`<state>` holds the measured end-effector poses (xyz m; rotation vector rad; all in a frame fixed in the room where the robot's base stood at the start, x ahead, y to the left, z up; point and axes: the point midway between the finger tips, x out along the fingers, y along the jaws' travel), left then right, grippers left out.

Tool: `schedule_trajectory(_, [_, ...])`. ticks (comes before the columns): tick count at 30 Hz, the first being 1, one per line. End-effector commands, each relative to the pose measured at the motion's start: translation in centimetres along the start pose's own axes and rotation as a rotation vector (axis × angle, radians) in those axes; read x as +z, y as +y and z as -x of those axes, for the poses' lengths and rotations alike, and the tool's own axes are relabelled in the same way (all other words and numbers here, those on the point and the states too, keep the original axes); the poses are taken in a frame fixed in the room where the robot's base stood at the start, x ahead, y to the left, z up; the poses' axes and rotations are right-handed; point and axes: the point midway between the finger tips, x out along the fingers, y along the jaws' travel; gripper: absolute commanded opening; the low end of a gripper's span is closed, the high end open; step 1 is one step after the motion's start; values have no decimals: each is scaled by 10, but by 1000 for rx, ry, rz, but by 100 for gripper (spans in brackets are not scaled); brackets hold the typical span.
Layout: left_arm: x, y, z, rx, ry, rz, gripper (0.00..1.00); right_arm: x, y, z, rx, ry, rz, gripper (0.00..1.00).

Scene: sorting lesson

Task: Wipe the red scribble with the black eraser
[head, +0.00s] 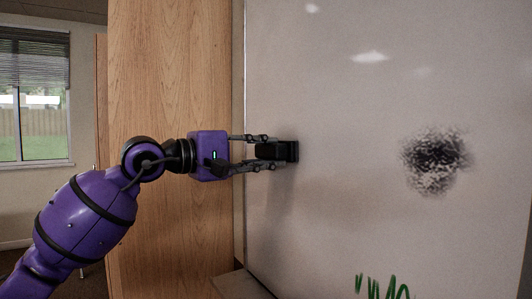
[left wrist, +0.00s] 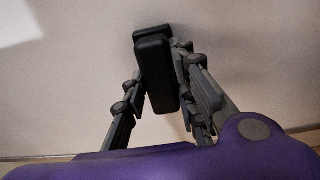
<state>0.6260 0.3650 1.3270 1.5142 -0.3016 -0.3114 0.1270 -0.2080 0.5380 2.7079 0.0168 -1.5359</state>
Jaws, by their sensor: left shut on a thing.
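The black eraser (head: 291,151) is held in my left gripper (head: 268,152) near the left edge of the whiteboard (head: 350,100). Its face is at or very close to the board; I cannot tell whether it touches. In the left wrist view the eraser (left wrist: 155,68) stands between the two fingers of my left gripper (left wrist: 158,92), with the pale board behind it. No red scribble shows in either view. My right gripper is not in view.
A dark smudge (head: 434,160) marks the board to the right of the eraser. Green scribbles (head: 382,288) show at the bottom. A wooden panel (head: 170,80) stands left of the board, and a window (head: 34,95) is at the far left.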

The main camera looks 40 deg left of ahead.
Motion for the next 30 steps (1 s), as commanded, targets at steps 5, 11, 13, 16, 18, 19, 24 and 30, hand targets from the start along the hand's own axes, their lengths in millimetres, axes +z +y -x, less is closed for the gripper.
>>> schedule_trajectory(5, [0,-1,5,0,0,1,5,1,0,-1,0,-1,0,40])
schedule_trajectory(11, [0,-1,24,0,0,1,5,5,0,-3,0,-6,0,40])
schedule_trajectory(13, [0,-1,32,0,1,-1,5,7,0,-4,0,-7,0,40])
schedule_trajectory(16, [0,-1,42,0,-1,2,5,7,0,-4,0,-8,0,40])
schedule_trajectory(18, [0,0,48,1,0,2,5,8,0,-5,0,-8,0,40])
schedule_trajectory(19, [0,-1,51,0,0,1,5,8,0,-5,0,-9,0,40])
schedule_trajectory(24, [0,0,60,1,0,0,5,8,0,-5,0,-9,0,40])
schedule_trajectory(30, [1,0,60,1,0,0,5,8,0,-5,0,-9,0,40])
